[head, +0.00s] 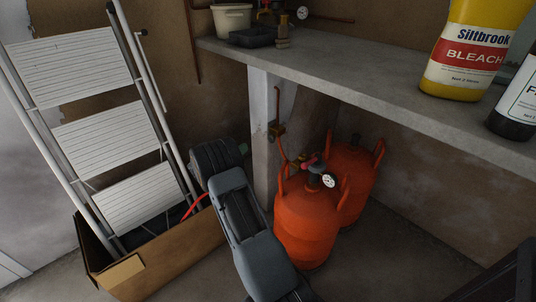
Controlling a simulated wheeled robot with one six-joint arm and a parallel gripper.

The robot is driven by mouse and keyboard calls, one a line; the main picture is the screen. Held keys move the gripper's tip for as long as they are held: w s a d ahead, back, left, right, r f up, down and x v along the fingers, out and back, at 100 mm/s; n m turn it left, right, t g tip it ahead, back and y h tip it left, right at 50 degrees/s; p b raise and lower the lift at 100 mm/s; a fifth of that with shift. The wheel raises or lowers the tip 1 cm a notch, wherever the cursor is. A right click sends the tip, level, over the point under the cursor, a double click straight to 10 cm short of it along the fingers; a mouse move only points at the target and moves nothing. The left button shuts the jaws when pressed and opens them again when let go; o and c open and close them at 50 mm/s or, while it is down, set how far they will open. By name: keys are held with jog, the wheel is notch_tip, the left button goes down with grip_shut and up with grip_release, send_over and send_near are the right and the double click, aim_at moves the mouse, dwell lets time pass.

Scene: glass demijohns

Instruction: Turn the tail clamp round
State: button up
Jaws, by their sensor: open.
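I cannot pick out a tail clamp for certain. A front orange gas cylinder (306,226) stands on the floor under the shelf, with a second orange cylinder (357,168) close behind it to the right. A small pink-red part (309,160) and a round white gauge (328,181) sit at the front cylinder's top. A thin copper pipe with a brass fitting (277,130) runs down the pale post towards the cylinder. My grey arm reaches up from the bottom centre, left of the front cylinder. My gripper's fingers do not show in this view.
A concrete shelf (385,78) spans the upper right, with a yellow bleach bottle (465,55) and a dark bottle (515,112) near its edge. A pale post (261,135) supports it. A stepladder (92,125) stands by an open cardboard box (135,277) at left.

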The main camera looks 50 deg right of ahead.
aim_at(270, 139)
jog(key=s+d+f+b, duration=0.1)
jog(key=d, duration=0.4)
jog(key=s+d+f+g+b, duration=0.1)
jog(key=d+b, duration=0.1)
jog(key=d, duration=0.2)
jog(key=s+d+f+g+b, duration=0.1)
jog(key=d+b, duration=0.1)
jog(key=d, duration=0.3)
jog(key=shift+d+f+m, duration=0.15)
jog(key=shift+d+m, duration=0.15)
jog(key=shift+m, duration=0.1)
jog(key=shift+c, duration=0.4)
jog(key=c, duration=0.9)
jog(key=shift+o, duration=0.2)
